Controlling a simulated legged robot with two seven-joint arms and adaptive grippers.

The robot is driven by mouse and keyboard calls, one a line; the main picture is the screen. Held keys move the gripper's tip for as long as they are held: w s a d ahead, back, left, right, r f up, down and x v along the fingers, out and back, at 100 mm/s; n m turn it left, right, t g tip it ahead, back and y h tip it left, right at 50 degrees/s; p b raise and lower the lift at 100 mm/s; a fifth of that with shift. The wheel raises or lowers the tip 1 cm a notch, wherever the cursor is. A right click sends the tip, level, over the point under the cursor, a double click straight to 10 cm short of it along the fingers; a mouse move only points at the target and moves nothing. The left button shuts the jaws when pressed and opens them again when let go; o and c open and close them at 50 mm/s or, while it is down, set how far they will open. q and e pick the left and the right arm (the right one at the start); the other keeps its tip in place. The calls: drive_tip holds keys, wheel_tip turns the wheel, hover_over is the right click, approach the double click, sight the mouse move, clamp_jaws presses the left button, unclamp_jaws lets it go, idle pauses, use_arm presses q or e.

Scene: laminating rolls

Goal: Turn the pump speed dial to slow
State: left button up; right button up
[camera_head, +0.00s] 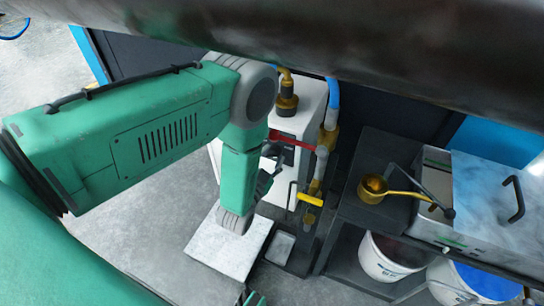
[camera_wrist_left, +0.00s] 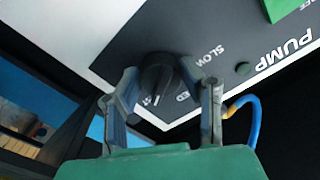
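The pump speed dial (camera_wrist_left: 158,76) is a round black knob on a dark panel in the left wrist view. The word SLOW is printed beside it, up and to the right, and PUMP stands further right. My left gripper (camera_wrist_left: 159,70) has its two grey fingers on either side of the dial, with their tips close to its sides. I cannot tell whether they press on it. In the head view my left gripper (camera_head: 266,180) is at the white machine's front, and the dial is hidden behind my arm.
The white machine (camera_head: 312,103) has brass fittings, a red lever and a yellow-handled valve (camera_head: 310,199) close to my gripper. A dark shelf at right holds a brass ladle (camera_head: 373,189) and a metal box (camera_head: 490,205). White buckets (camera_head: 385,262) stand below.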

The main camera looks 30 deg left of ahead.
use_arm(q)
drive_tip(key=shift+c, duration=1.3)
